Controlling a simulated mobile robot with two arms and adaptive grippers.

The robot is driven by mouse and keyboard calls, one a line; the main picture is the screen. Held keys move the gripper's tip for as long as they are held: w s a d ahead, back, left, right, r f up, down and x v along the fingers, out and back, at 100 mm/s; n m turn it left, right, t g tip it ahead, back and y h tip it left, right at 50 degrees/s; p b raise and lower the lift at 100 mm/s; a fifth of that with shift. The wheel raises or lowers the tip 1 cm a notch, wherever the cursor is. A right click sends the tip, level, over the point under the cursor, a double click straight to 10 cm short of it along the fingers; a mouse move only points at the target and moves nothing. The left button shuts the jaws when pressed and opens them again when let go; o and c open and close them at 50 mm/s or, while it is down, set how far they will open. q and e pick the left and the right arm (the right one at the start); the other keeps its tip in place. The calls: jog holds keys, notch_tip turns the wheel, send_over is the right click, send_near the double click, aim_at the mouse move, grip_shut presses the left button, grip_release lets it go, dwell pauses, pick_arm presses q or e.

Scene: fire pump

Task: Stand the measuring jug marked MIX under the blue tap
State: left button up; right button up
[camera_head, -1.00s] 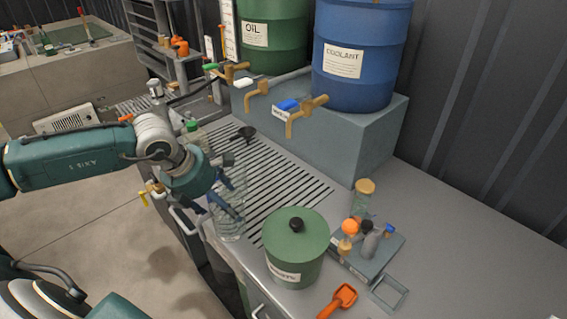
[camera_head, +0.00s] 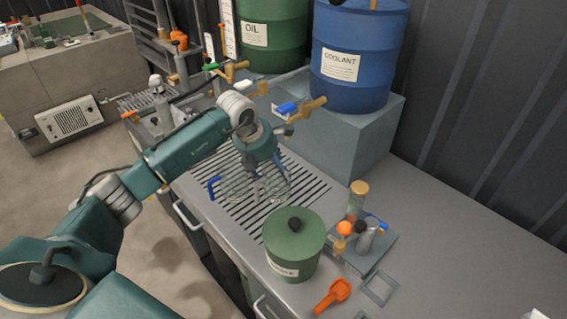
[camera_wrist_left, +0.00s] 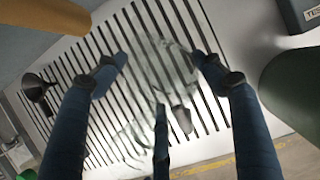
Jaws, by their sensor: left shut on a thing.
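My left gripper (camera_head: 264,176) is shut on a clear jug-like vessel (camera_head: 238,187) over the slotted drain grate (camera_head: 305,192). In the left wrist view, the faint clear vessel (camera_wrist_left: 165,65) shows between my dark blue fingers (camera_wrist_left: 160,125). A blue hooked shape (camera_head: 213,187), perhaps its handle, shows at its left. No MIX marking is legible. I cannot tell whether it rests on the grate. The brass tap with the blue lever (camera_head: 287,108) is behind and above, to the right of my gripper. My right gripper is not in view.
A green lidded pot (camera_head: 292,250) stands at the grate's front right end. A small stand with bottles (camera_head: 362,240) and an orange scoop (camera_head: 333,296) are beside it. The blue COOLANT drum (camera_head: 358,55) sits on a grey block (camera_head: 350,130).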

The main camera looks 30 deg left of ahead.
aim_at(283, 163)
pick_arm(q)
jog(key=w, duration=0.2)
jog(key=w+d, duration=0.1)
jog(key=w, duration=0.1)
jog(key=shift+d+b, duration=0.2)
jog(key=shift+b, duration=0.2)
jog(key=shift+s+f, duration=0.1)
jog(key=shift+f, duration=0.05)
jog(key=shift+s+a, duration=0.1)
jog(key=o, duration=1.7)
jog(key=b+v, duration=0.2)
jog(key=v, duration=1)
jog(key=shift+b, duration=0.3)
